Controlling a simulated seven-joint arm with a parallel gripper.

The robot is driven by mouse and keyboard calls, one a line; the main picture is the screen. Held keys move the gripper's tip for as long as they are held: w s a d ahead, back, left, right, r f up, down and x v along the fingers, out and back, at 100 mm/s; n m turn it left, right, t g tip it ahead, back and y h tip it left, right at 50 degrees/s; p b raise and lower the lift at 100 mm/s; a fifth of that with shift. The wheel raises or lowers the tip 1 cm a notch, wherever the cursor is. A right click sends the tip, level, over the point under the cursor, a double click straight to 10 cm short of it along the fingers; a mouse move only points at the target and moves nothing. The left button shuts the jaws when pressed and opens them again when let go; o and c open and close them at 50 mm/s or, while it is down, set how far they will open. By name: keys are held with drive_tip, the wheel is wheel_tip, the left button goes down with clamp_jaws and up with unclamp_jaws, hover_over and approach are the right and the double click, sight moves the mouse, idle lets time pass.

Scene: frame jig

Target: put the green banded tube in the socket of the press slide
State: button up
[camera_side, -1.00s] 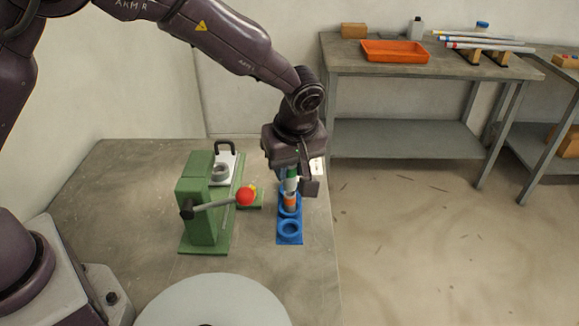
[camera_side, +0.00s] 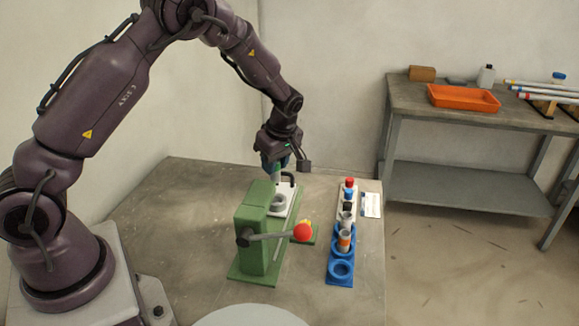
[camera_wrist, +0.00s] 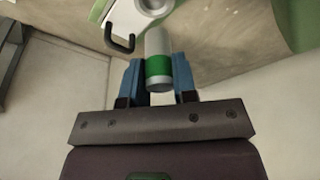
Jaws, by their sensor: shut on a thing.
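The green banded tube (camera_wrist: 158,62), grey-white with a green band, is held upright or nearly so between the blue fingers of my gripper (camera_wrist: 158,80). In the side view, my gripper (camera_side: 275,164) and the tube (camera_side: 276,175) are just behind the press slide (camera_side: 285,192), a pale plate with a black handle. Its round grey socket (camera_side: 278,201) looks empty. In the wrist view, the socket (camera_wrist: 150,4) is cut by the top edge, beyond the tube's far end. The tube appears apart from the socket.
The green press (camera_side: 258,232) has a lever with a red knob (camera_side: 303,232). Right of it, a blue rack (camera_side: 341,281) holds several tubes, one orange banded (camera_side: 344,240); its front ring is empty. A back bench (camera_side: 440,190) carries an orange tray (camera_side: 463,97).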

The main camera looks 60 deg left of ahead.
sight(276, 178)
drive_tip(key=shift+w+f, duration=0.1)
drive_tip(key=shift+f, duration=2.25)
drive_tip(key=shift+f, duration=0.15)
drive_tip(key=shift+f, duration=1.3)
drive_tip(key=o, duration=1.2)
drive_tip(key=shift+c, duration=0.2)
drive_tip(key=shift+r, duration=0.15)
drive_tip(key=shift+d+r, duration=0.1)
drive_tip(key=shift+r, duration=0.5)
